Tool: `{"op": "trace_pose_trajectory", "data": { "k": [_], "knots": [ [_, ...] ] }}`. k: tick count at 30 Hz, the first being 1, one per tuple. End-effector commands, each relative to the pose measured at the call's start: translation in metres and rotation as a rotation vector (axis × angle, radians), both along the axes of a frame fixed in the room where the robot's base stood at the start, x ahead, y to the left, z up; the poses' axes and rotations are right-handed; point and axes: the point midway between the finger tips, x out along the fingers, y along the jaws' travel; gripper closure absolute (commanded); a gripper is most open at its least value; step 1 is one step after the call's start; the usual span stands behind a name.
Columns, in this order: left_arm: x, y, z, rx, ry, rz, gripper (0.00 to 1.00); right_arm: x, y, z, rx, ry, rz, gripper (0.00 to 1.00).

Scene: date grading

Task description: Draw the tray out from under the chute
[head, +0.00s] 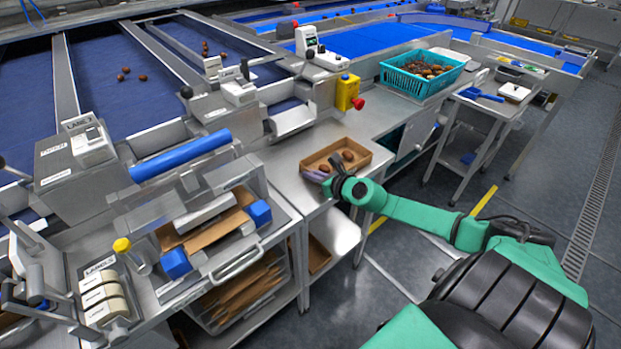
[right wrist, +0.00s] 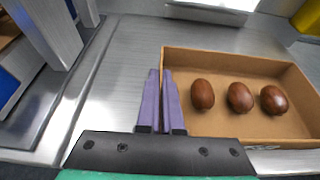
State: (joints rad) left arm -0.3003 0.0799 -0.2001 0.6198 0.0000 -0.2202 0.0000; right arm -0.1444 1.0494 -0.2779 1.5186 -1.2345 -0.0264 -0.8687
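The tray (head: 363,165), a shallow brown cardboard box, lies flat on the steel table. It holds three brown dates, seen clearly in the right wrist view (right wrist: 239,97). A steel chute lip (head: 292,121) is behind and left of the tray; the tray looks clear of it in the head view. My right gripper (right wrist: 161,74) has its purple fingers close together, one on each side of the tray's left wall, and looks shut on it. In the head view this gripper (head: 324,173) is at the tray's near left corner. My left gripper is out of view.
A yellow box with a red button (head: 347,92) stands behind the tray. A teal crate of dates (head: 421,72) is at the back right. A case of folded cardboard (head: 243,287) stands at the near left. Bare steel tabletop (head: 385,120) lies right of the yellow box.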

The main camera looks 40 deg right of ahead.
Motion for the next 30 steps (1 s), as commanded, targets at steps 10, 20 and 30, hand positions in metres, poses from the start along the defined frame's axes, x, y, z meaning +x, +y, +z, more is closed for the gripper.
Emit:
{"op": "trace_pose_trajectory", "data": {
  "k": [10, 20, 30],
  "knots": [
    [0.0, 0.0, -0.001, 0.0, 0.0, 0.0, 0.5, 0.001, -0.002, 0.001, -0.001, -0.001, -0.001, 1.0],
    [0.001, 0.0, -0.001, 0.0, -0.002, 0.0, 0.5, 0.001, -0.001, 0.001, -0.001, -0.001, 0.0, 0.62],
    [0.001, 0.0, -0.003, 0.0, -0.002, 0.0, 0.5, -0.018, -0.004, 0.005, -0.003, 0.004, -0.001, 0.62]
  ]
}}
